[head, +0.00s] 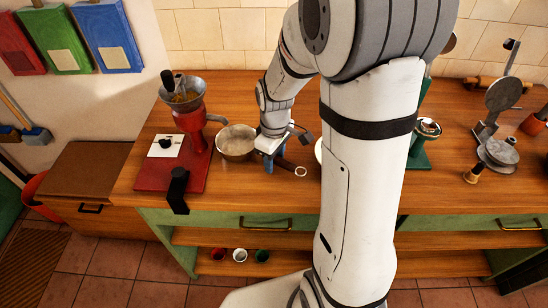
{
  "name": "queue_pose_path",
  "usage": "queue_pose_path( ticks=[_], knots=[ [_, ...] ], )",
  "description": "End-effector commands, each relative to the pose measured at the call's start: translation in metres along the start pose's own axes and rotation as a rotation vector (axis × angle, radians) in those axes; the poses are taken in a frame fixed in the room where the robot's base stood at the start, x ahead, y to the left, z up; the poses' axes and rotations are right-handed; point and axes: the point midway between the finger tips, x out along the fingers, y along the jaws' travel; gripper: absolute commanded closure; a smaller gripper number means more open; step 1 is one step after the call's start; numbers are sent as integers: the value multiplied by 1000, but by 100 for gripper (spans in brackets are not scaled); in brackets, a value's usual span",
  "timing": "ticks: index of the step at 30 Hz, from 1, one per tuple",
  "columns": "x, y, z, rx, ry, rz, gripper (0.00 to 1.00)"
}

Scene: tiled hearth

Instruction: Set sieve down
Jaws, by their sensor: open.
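The sieve is a round, shallow metal pan (237,142) with a dark handle that runs right and toward the front, ending in a light ring. It appears to rest on the wooden counter (335,195), right of the red grinder; a slight gap beneath it could not be made out. My gripper (273,165) is pointed down at the handle, its blue fingers open on either side of it. My wrist hides part of the handle, and whether the fingers touch it is too small to tell.
A red grinder (186,118) with a metal hopper stands on a red base left of the sieve. A pale round thing (319,151) is partly hidden by my arm. A green stand (419,150) and a metal press (497,120) stand farther right.

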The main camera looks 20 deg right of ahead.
Motion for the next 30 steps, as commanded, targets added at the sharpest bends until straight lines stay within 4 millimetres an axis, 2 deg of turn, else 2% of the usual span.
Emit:
queue_pose_path(
  ticks=[12,15,20,23,30],
  knots=[
    [-86,1,0,1,6,5,57],
    [-101,1,0,1,4,4,57],
    [-115,0,1,7,4,4,57],
    [-123,-8,10,58,18,16,57],
    [-142,-52,60,392,118,73,57]
  ],
)
